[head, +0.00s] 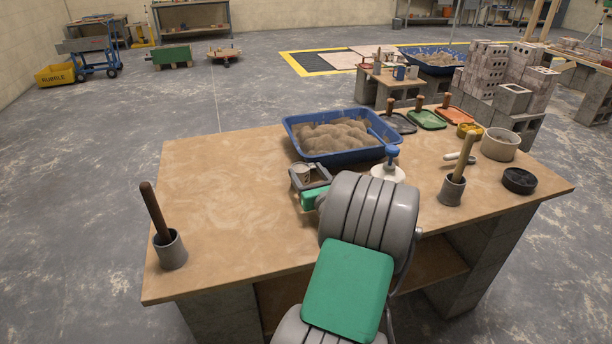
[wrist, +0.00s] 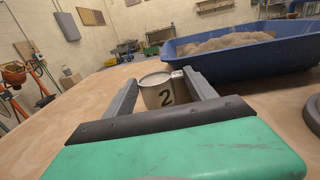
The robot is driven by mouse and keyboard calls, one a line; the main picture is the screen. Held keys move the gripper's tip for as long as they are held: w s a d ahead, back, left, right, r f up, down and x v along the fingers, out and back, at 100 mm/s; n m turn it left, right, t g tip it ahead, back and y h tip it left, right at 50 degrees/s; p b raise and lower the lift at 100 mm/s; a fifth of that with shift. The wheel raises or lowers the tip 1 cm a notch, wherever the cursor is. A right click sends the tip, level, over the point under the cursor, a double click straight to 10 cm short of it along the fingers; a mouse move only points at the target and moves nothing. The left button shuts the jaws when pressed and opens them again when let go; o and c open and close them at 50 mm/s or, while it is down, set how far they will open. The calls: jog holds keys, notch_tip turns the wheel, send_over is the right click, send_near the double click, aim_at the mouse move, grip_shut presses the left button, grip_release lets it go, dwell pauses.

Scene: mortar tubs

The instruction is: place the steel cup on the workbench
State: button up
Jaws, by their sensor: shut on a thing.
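The steel cup (wrist: 157,92), pale grey-beige with a black "2" on its side, is between the fingers of my gripper (wrist: 162,82) in the wrist view. It looks upright; its lower part is hidden behind my gripper's palm. In the head view the cup (head: 301,171) shows small within my gripper (head: 306,176), just in front of the blue tub. My gripper is shut on it, low over the workbench (head: 225,205). I cannot tell whether the cup's base touches the bench top.
The blue tub (head: 337,156) of mortar stands just behind the cup. A grey pot with a dark handle (head: 172,251) stands front left. A white-and-blue dispenser (head: 388,170), a pot with a wooden handle (head: 452,190) and trowels crowd the right. The bench's left half is mostly clear.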

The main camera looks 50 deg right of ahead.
jog(key=shift+w+d+f, duration=0.3)
jog(key=shift+w+f, duration=0.15)
jog(key=shift+w, duration=0.2)
jog(key=shift+s+f, duration=0.1)
jog(key=shift+f, duration=0.15)
jog(key=shift+c, duration=0.9)
jog(key=shift+b, duration=0.3)
jog(key=shift+f, duration=0.2)
jog(key=o, duration=1.9)
